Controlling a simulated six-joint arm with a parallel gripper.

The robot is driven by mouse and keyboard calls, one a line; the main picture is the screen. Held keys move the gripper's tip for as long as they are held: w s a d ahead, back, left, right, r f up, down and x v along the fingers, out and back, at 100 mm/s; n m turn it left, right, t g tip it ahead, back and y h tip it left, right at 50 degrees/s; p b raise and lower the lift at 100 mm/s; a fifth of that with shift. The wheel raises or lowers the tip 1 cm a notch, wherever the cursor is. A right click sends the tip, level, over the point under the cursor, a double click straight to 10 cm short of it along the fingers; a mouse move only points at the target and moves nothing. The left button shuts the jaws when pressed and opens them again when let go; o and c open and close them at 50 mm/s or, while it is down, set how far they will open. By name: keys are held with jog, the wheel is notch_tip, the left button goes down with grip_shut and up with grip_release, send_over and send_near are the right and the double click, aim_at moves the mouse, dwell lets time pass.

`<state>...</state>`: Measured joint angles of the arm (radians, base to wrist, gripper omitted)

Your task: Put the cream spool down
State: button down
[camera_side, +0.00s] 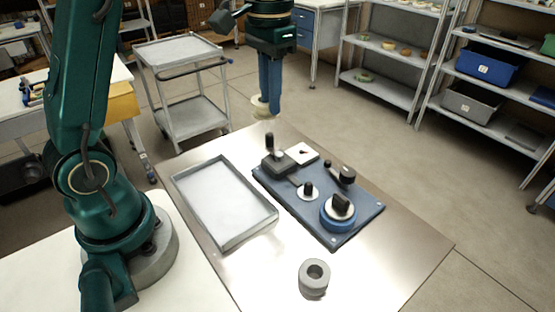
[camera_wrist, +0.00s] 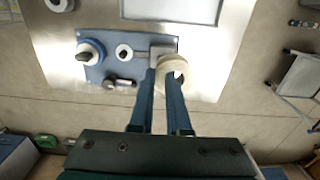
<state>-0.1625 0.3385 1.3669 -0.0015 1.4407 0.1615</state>
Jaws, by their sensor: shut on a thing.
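The cream spool (camera_wrist: 171,66) is a pale ring between and around the fingertips of my gripper (camera_wrist: 166,77) in the wrist view. The fingers hide part of it, and one finger appears to pass by its hole. In the side view my gripper (camera_side: 270,108) is shut on the cream spool (camera_side: 259,103), holding it in the air above the far end of the steel table. Below and nearer lies a blue plate (camera_side: 300,215) with a dark grey block and black peg, a white disc with a black knob, and a blue spool (camera_side: 338,215) around a black knob.
An empty grey tray (camera_side: 222,236) lies left of the blue plate. A grey spool (camera_side: 314,275) stands at the near edge of the table. A white block (camera_side: 302,153) and a black knob (camera_side: 346,175) stand on the plate. Bare table lies around the grey spool.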

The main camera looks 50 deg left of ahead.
jog(key=shift+w+d+f, duration=0.4)
jog(key=shift+d+f, duration=1.35)
jog(key=shift+w+d+f, duration=0.45)
jog(key=shift+d+f, duration=1.25)
jog(key=shift+w+d+f, duration=0.4)
jog(key=shift+d+f, duration=1.35)
jog(key=shift+f, duration=0.25)
jog(key=shift+f, duration=0.35)
jog(key=c, duration=0.9)
grip_release()
